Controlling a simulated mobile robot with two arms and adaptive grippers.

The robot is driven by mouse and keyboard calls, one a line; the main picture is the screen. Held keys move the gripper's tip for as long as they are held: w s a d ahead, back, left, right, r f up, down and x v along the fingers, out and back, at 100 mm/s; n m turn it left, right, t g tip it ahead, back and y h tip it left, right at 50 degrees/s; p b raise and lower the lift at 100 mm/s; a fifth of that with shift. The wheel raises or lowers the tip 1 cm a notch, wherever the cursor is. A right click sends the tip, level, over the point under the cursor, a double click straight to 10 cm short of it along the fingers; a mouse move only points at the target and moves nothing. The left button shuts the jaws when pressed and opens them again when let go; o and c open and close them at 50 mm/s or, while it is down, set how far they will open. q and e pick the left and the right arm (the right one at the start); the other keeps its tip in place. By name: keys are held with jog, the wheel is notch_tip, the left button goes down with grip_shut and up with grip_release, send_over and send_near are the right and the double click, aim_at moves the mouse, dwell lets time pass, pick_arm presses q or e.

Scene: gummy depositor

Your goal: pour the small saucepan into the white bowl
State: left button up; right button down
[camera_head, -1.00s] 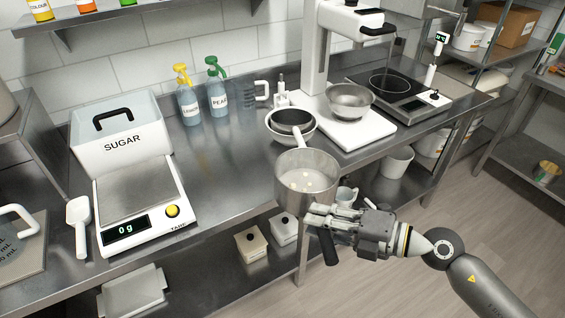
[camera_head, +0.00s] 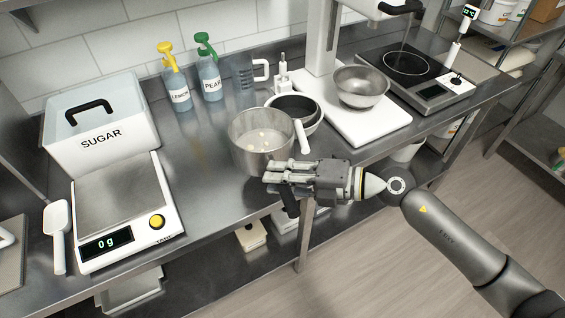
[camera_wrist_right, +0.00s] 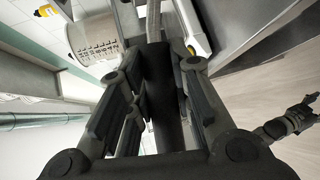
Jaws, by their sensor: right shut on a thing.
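The small saucepan (camera_head: 246,157) is steel, with several pale lumps in its bottom. It is held roughly upright near the bench's front edge. My right gripper (camera_head: 272,178) is shut on its dark handle (camera_head: 290,202); the handle (camera_wrist_right: 165,95) also runs between the fingers in the right wrist view. The white bowl (camera_head: 316,122) stands on the bench just behind and right of the pan, partly hidden by it. Its inside looks dark, and a white handle shows at its front. A dark gripper (camera_wrist_right: 290,122), apparently my left, shows small in the right wrist view; its jaws are unclear.
A scale (camera_head: 165,205) and SUGAR bin (camera_head: 105,145) stand at left. A steel bowl (camera_head: 360,90) sits on a white stand, with a hotplate (camera_head: 430,95) to the right.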

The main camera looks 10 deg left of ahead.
jog(key=shift+s+r, duration=0.2)
jog(key=shift+r, duration=0.75)
jog(key=shift+w+d+r, duration=0.1)
jog(key=shift+w, duration=0.05)
jog(key=shift+w+r+m, duration=0.1)
jog(key=shift+w+m, duration=0.1)
jog(key=shift+m, duration=0.1)
jog(key=shift+w+d+r, duration=0.15)
jog(key=shift+w+r, duration=0.2)
jog(key=shift+r, duration=0.15)
jog(key=shift+w+r+y, duration=0.1)
jog(key=shift+r+y, duration=0.05)
jog(key=shift+y, duration=0.15)
pick_arm(q)
jog(key=shift+g, duration=0.3)
jog(key=s, duration=0.4)
jog(key=shift+r, duration=0.15)
pick_arm(e)
jog(key=shift+w+d+r+m+g, duration=0.15)
jog(key=shift+w+d+r+m, duration=0.05)
jog(key=shift+w+r+m, duration=0.3)
jog(key=shift+w+d+r+m+g, duration=0.2)
jog(key=shift+w+r+m, duration=0.15)
jog(key=shift+r, duration=0.2)
